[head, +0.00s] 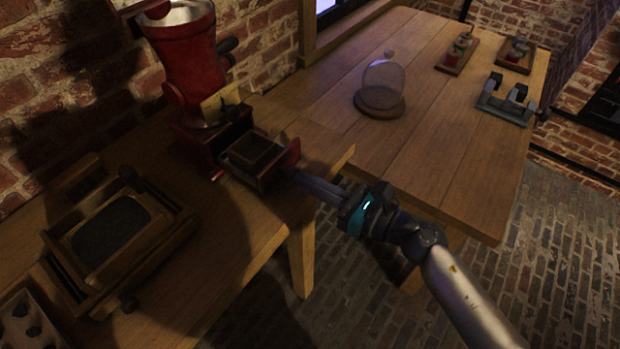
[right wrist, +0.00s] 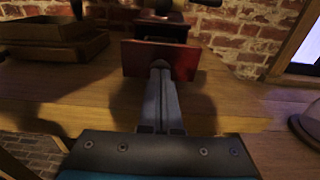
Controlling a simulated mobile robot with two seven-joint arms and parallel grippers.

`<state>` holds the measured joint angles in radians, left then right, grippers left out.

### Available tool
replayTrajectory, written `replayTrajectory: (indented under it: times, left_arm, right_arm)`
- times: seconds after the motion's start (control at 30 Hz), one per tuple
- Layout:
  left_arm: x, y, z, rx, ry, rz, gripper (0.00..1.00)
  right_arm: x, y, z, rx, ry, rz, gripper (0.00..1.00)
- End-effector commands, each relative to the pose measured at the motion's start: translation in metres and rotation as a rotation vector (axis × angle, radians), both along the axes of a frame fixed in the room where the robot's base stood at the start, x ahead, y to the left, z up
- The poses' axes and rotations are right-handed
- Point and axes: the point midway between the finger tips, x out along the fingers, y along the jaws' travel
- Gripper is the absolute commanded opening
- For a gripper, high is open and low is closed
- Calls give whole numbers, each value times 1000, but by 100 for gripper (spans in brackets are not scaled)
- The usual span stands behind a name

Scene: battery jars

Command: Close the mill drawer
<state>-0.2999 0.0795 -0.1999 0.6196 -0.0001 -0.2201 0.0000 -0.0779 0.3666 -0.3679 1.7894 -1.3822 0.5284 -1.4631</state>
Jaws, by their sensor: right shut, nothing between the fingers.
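The red mill (head: 187,75) stands on the near wooden table against the brick wall. Its drawer (head: 262,163) sticks out of the base toward the right, and I see into its dark inside from above. In the right wrist view the red drawer front (right wrist: 161,59) faces me. My right gripper (head: 296,175) is shut and empty, with its fingertips at the drawer front. In the right wrist view the fingertips (right wrist: 160,66) overlap the middle of the front; they look to be touching it or very close. My left gripper is not in view.
A wooden box with a dark panel (head: 110,229) sits on the near table (head: 225,270) at left. A glass dome on a round base (head: 380,100) stands on the far table (head: 450,150), with small boards and a grey metal fixture (head: 506,101) farther right. Open floor lies in front.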

Motion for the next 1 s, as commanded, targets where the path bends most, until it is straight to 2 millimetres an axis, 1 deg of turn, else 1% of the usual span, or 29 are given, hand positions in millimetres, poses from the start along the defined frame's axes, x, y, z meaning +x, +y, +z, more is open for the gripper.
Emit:
replayTrajectory:
  times: [0.33,0.43,0.53,0.8,0.9,1.0]
  left_arm:
    - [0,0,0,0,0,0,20]
    - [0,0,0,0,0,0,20]
    - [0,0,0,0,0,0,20]
    - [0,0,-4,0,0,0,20]
    - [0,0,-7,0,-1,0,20]
    - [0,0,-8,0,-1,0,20]
  right_arm:
    - [1,1,0,1,-1,0,0]
    - [7,8,1,2,-2,0,0]
    - [17,22,1,4,-2,0,0]
    - [52,70,0,3,-2,1,0]
    - [62,84,0,2,0,1,0]
    - [69,94,0,2,0,0,0]
